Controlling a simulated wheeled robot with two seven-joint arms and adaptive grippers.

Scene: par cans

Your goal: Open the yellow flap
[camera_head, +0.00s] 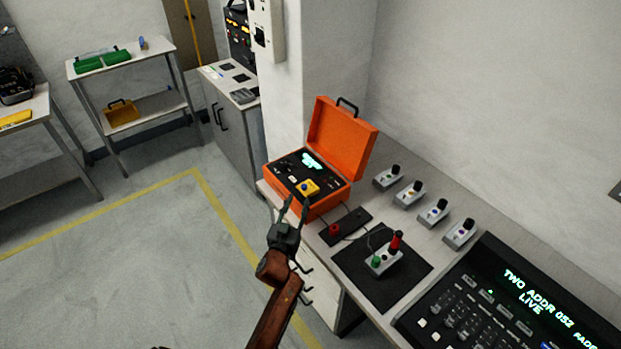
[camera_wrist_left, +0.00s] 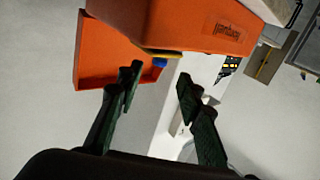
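The yellow flap (camera_head: 309,188) is a small yellow piece on the black panel inside the open orange case (camera_head: 352,139), near its front edge, with a blue knob (camera_head: 304,187) at it. In the left wrist view a thin yellow edge (camera_wrist_left: 160,54) shows beside the orange case (camera_wrist_left: 185,22), with the blue knob (camera_wrist_left: 160,63) next to it. My left gripper (camera_head: 297,208) is open and empty, just in front of the case and below the flap in the picture. Its two fingers (camera_wrist_left: 158,78) stand apart in the wrist view. My right gripper is not in view.
The case stands on a grey bench. Right of it are a dark mat (camera_head: 382,271) with a small control box, several small switch boxes along the wall, and a console (camera_head: 500,305) with a lit display. Open floor (camera_head: 130,250) lies to the left.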

